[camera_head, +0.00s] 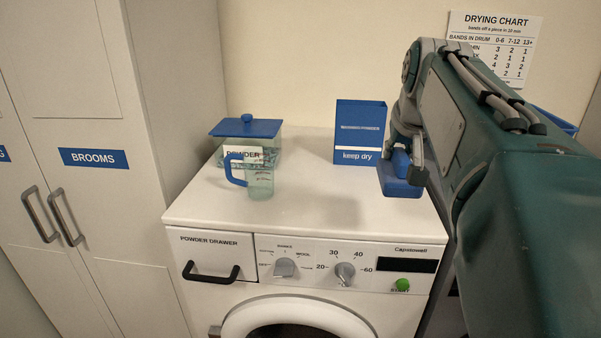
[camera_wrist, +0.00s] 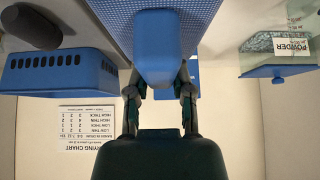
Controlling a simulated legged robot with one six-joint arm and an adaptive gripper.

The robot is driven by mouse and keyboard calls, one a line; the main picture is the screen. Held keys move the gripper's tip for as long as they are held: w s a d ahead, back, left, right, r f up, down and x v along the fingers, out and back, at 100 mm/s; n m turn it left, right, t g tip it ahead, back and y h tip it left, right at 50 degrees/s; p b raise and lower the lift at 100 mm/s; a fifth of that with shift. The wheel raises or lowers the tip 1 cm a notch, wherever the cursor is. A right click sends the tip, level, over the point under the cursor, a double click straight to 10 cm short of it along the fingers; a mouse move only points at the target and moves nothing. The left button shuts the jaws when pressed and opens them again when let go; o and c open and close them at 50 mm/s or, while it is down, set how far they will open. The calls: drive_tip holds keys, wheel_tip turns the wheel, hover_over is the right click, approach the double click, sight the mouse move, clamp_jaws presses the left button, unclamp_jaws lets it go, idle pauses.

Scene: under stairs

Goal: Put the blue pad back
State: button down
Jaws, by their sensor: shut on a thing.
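The blue pad (camera_head: 401,187) is at the right side of the washing machine's white top. It has a flat base and a raised grip. My gripper (camera_head: 404,160) is shut on that grip. In the wrist view the pad (camera_wrist: 165,45) fills the upper middle, its dotted face behind the rounded grip, with the fingers (camera_wrist: 160,88) on either side. I cannot tell whether the pad touches the top or hangs just above it. My gripper and arm hide part of the pad in the head view.
A blue "keep dry" box (camera_head: 359,130) stands close left of the pad. A clear jug (camera_head: 261,180) and a blue-lidded powder jar (camera_head: 246,130) are farther left. A slotted blue basket (camera_wrist: 55,73) is partly hidden behind my arm. The top's front middle (camera_head: 310,215) is clear.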

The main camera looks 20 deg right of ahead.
drive_tip(key=w+d+f, duration=0.1)
drive_tip(key=w+f, duration=0.1)
drive_tip(key=w, duration=0.1)
drive_tip(key=w+d+f, duration=0.2)
drive_tip(key=w+f, duration=0.1)
drive_tip(key=w+d+f, duration=0.1)
drive_tip(key=w+f, duration=0.1)
drive_tip(key=w, duration=0.1)
drive_tip(key=shift+d+f, duration=0.25)
drive_tip(key=shift+f, duration=0.15)
drive_tip(key=shift+w+d+f, duration=0.1)
drive_tip(key=shift+w+f, duration=0.05)
drive_tip(key=shift+f, duration=0.8)
drive_tip(key=shift+w+f, duration=0.1)
drive_tip(key=shift+f, duration=0.8)
drive_tip(key=c, duration=0.5)
unclamp_jaws()
drive_tip(key=shift+f, duration=0.1)
